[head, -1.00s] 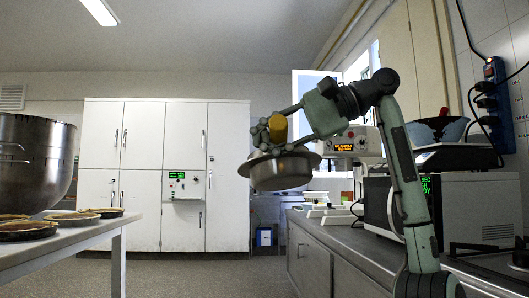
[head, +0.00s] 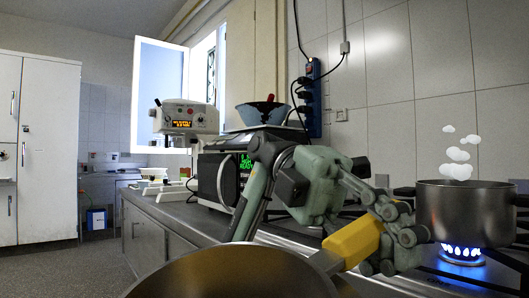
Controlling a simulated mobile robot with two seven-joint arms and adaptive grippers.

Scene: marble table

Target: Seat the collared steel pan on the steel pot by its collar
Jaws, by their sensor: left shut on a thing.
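The steel pot (head: 466,218) stands upright on a burner at the right of the head view, with its right side near the picture edge. The collared steel pan (head: 235,277) is large at the bottom edge, close to the camera; only its wide rim and part of its inside show, and its collar cannot be made out. A yellow handle (head: 353,242) runs from the pan's rim to my left gripper (head: 388,246), which is shut on it. This gripper is just left of the pot and in front of it; the pan is farther left. My right gripper is not in view.
A blue gas flame (head: 462,252) burns under the pot, and white steam puffs (head: 457,154) rise above it. A scale with a blue bowl (head: 262,113) and a machine with an orange display (head: 185,120) stand farther back along the counter. A tiled wall closes the right.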

